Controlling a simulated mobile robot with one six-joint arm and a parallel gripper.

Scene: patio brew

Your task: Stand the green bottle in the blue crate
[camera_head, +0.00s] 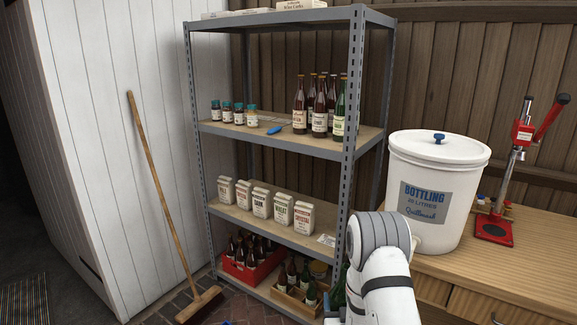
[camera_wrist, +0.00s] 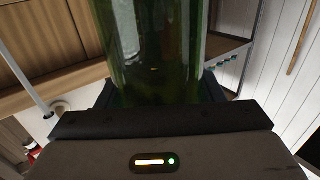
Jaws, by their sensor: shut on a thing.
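The green bottle (camera_wrist: 150,50) fills the middle of the wrist view, between the two fingers of my gripper (camera_wrist: 158,92). My gripper is shut on it. The bottle's top and bottom ends are not clear in this view. In the head view my white arm reaches down at the lower right, and its gripper is hidden. A dark green glass sliver (camera_head: 340,287) shows beside the arm, perhaps the same bottle.
A grey metal shelf (camera_head: 356,110) holds bottles, jars and white packets. A red crate (camera_head: 232,268) and a wooden crate (camera_head: 283,297) with bottles stand on its lowest level. A broom (camera_head: 160,190) leans left. A white bucket (camera_head: 436,165) and red capper (camera_head: 494,229) stand on the wooden bench.

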